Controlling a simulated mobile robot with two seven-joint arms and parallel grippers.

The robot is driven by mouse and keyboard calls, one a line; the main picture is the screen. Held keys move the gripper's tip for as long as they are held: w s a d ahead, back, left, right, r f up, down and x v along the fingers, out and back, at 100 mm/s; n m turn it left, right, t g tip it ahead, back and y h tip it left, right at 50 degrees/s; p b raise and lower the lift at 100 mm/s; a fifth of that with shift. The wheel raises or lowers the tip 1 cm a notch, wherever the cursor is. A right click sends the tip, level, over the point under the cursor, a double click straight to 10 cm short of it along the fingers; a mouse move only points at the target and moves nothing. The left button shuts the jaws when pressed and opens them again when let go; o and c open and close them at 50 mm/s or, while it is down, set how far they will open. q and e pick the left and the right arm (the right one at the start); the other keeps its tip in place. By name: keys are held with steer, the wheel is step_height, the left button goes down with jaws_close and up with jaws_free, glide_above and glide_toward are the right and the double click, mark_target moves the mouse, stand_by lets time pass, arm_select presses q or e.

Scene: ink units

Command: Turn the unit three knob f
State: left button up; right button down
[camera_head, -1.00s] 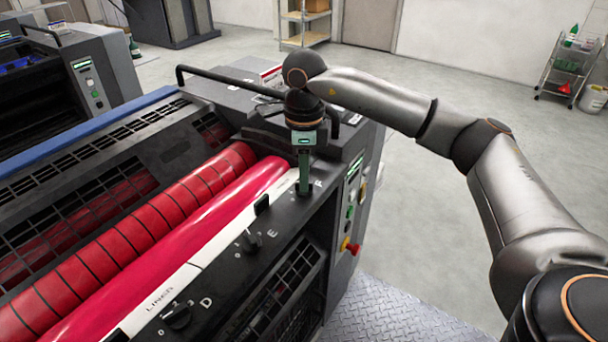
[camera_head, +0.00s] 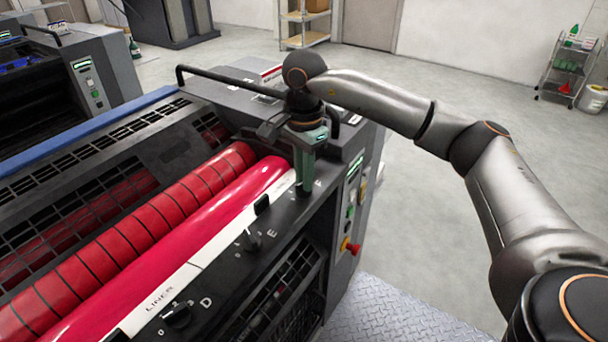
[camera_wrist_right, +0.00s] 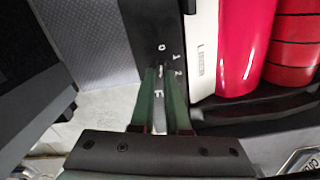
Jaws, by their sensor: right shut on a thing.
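The knob f (camera_wrist_right: 161,73) is on the dark top panel of the red-rollered unit, and only a little of it shows between the fingertips in the right wrist view. My right gripper (camera_head: 305,188) points down at the far end of the panel, and it is shut on the knob. Its green fingers hide most of the knob in the head view. The letter F (camera_wrist_right: 158,94) shows between the fingers in the right wrist view, with the marks 0, 1 and 2 beyond the fingertips. My left gripper is not in view.
Knob E (camera_head: 251,240) and knob D (camera_head: 177,315) stand on the same panel, nearer to me. A black rail (camera_head: 225,84) runs behind my gripper. A red button (camera_head: 352,247) sticks out on the unit's end face.

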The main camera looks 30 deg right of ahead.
stand_by(0.4)
steer(key=c, duration=0.9)
jaws_free()
steer(key=shift+r, duration=0.1)
step_height(320, 180, up, 12)
steer(key=p, duration=0.1)
steer(key=shift+r, duration=0.2)
